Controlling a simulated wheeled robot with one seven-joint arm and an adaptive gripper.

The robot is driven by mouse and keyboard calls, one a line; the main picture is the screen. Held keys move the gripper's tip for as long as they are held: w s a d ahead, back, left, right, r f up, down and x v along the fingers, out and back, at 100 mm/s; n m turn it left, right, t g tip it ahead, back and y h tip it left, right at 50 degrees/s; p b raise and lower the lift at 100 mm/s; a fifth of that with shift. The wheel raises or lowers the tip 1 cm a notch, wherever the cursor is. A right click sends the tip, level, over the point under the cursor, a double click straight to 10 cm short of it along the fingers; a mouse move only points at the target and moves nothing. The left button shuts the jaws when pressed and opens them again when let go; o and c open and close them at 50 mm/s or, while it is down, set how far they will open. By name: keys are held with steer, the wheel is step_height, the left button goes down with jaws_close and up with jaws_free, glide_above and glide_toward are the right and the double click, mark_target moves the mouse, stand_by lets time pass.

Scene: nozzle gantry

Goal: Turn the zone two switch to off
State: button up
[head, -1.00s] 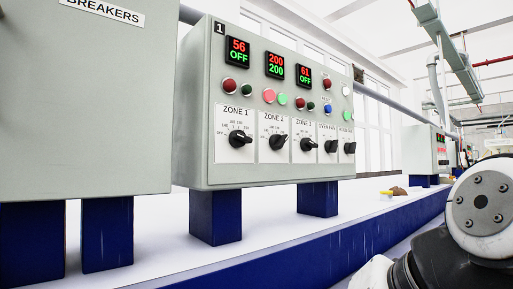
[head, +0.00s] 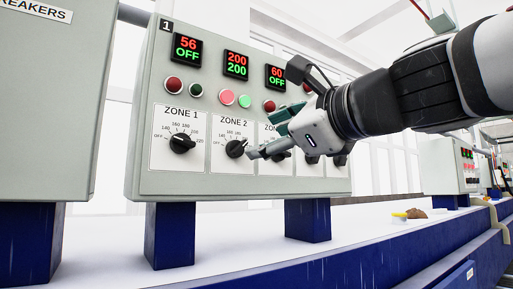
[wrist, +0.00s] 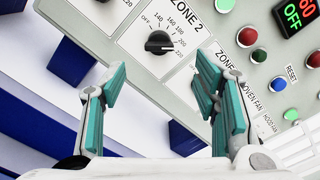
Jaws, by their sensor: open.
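The zone 2 switch (head: 236,148) is a black knob on a white scale plate, under a lit 200/200 display (head: 235,65). Its pointer is turned up and right, away from the OFF mark at the left of its scale. In the wrist view the zone 2 switch (wrist: 159,42) shows ahead, between and beyond the fingertips. My gripper (wrist: 161,72) is open and empty, with teal-padded fingers apart. In the head view one fingertip appears close to the right of the knob; I cannot tell whether it touches. My gripper hides much of the zone 3 plate.
The zone 1 knob (head: 182,143) is left of zone 2. A red light (head: 174,84) and a lit pink light (head: 227,97) sit above the knobs. A grey breakers cabinet (head: 50,110) stands at the left. A white bed with blue posts (head: 170,235) lies below the panel.

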mark_target(240, 146)
steer(key=x, duration=0.9)
steer(key=shift+w+a, duration=0.25)
steer(key=c, duration=1.2)
